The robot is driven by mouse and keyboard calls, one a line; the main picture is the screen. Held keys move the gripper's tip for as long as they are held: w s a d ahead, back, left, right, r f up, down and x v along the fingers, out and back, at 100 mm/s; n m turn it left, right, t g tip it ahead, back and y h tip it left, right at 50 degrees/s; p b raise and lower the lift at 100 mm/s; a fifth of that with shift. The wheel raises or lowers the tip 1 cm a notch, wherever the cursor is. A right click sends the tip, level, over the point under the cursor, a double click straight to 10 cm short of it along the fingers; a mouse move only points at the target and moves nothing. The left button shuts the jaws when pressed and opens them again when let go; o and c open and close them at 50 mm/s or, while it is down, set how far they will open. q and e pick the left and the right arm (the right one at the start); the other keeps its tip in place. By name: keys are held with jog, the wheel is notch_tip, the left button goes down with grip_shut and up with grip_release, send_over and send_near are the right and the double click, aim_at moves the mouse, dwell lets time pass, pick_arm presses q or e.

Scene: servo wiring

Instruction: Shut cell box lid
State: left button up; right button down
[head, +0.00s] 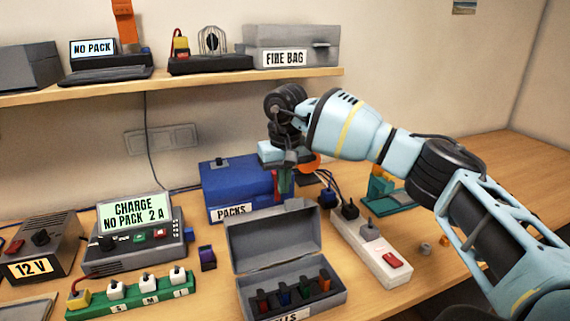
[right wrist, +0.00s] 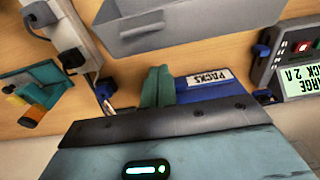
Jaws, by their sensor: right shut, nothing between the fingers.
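The grey cell box (head: 290,304) stands open on the table in the head view, with several coloured cells in its slots. Its lid (head: 274,237) is raised, roughly upright, along the back edge. My right gripper (head: 285,186) is shut and empty, above and behind the lid, in front of the blue packs box. In the right wrist view its green fingers (right wrist: 157,86) are together, and part of the grey cell box (right wrist: 145,22) shows at the top, apart from them. My left gripper is not in view.
The blue packs box (head: 237,187) stands behind the cell box. A white power strip (head: 372,246) with plugs is to its right. A charger (head: 137,243) and a green rack (head: 132,294) are to the left. Table at the far right is clear.

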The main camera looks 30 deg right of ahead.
jog(key=shift+s+a+r+p, duration=0.15)
jog(key=shift+s+p, duration=0.2)
jog(key=shift+s, duration=0.25)
jog(key=shift+s+a+f+p, duration=0.1)
jog(key=shift+s+p, duration=0.25)
jog(key=shift+s, duration=0.2)
jog(key=shift+s+a+r, duration=0.15)
jog(key=shift+s, duration=0.45)
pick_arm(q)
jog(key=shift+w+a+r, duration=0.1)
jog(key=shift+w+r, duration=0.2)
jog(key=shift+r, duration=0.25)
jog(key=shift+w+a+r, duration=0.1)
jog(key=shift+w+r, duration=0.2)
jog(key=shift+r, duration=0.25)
pick_arm(e)
jog(key=shift+s, duration=0.1)
jog(key=shift+f, duration=0.2)
